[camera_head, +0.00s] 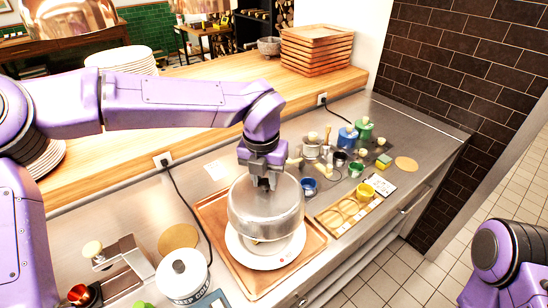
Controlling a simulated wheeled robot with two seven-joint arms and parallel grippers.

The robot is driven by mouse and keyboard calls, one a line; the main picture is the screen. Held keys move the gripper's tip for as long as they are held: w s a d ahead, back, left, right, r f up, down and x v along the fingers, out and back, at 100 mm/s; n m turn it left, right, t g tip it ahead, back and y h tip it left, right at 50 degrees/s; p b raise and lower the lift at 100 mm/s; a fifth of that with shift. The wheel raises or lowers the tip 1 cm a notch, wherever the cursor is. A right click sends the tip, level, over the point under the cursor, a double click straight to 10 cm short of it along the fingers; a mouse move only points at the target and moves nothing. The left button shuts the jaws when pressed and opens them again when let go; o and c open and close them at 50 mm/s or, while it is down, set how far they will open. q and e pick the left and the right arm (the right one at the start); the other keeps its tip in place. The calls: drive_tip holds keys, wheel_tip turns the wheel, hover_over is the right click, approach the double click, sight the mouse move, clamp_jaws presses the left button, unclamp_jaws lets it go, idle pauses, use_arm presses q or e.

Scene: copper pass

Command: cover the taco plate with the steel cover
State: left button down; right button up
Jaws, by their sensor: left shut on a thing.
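The steel cover (266,212) is a shiny round dome, upright, over the white taco plate (287,252). My left gripper (264,182) points down and is shut on the top of the cover. The plate's rim shows around the front and right of the cover; a bit of food shows at the cover's lower edge and the rest is hidden. I cannot tell whether the cover touches the plate. The plate sits on a brown tray (212,216). My right arm shows at the lower right, but its gripper is out of view.
A white lidded pot (183,275) stands left of the tray. Right of it are a wooden board with rings (346,212), small colored cups and blue and green pots (364,130). Wooden trays (316,50) and white plates are stacked on the ledge behind.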

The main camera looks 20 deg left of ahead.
sight(263, 198)
use_arm(q)
drive_tip(key=shift+f, duration=0.15)
drive_tip(key=shift+s+f+b, duration=0.15)
drive_tip(key=shift+f+b, duration=0.05)
drive_tip(key=shift+b, duration=0.2)
drive_tip(key=s+f+b, duration=0.2)
drive_tip(key=s+b, duration=0.1)
drive_tip(key=shift+s, duration=0.1)
drive_tip(key=w+f, duration=0.1)
drive_tip(key=f+b, duration=0.1)
drive_tip(key=f, duration=0.1)
drive_tip(key=w+f+b, duration=0.1)
drive_tip(key=f, duration=0.1)
drive_tip(key=shift+w, duration=0.3)
drive_tip(key=shift+s+r, duration=0.45)
drive_tip(key=shift+s, duration=0.2)
drive_tip(key=shift+w+f, duration=0.2)
drive_tip(key=shift+w, duration=0.1)
use_arm(e)
drive_tip(key=f, duration=0.2)
drive_tip(key=s+f, duration=0.1)
drive_tip(key=f, duration=0.2)
drive_tip(key=shift+s+f, duration=0.15)
drive_tip(key=shift+f, duration=0.2)
use_arm(q)
drive_tip(key=shift+s, duration=0.15)
use_arm(e)
drive_tip(key=shift+s+r, duration=0.1)
use_arm(q)
drive_tip(key=shift+f, duration=0.45)
